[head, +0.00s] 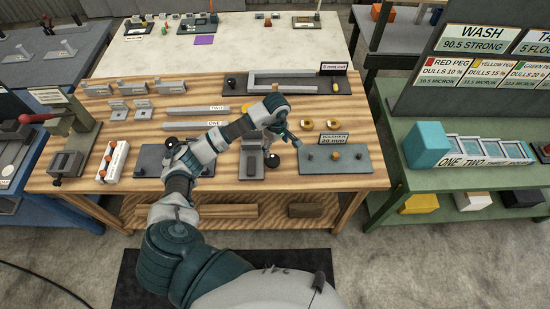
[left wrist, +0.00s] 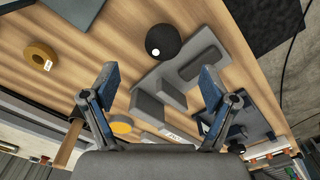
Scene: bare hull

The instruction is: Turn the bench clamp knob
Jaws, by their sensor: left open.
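The black ball knob (head: 271,159) is at the right side of the grey bench clamp (head: 249,168), on the wooden bench. In the left wrist view the knob (left wrist: 163,40) is a black ball with a small white spot, beside the grey clamp body (left wrist: 150,108). My left gripper (head: 290,139) is over the bench, just above and right of the clamp in the head view. In the left wrist view its two fingers (left wrist: 158,84) are spread wide, with nothing held; the knob shows beyond the fingertips. My arm hides part of the clamp's back. My right gripper is not in view.
A grey plate with small pegs (head: 336,159) lies right of the clamp. A dark plate (head: 150,160) lies left, partly behind my arm. Bare wood (head: 232,178) shows along the front.

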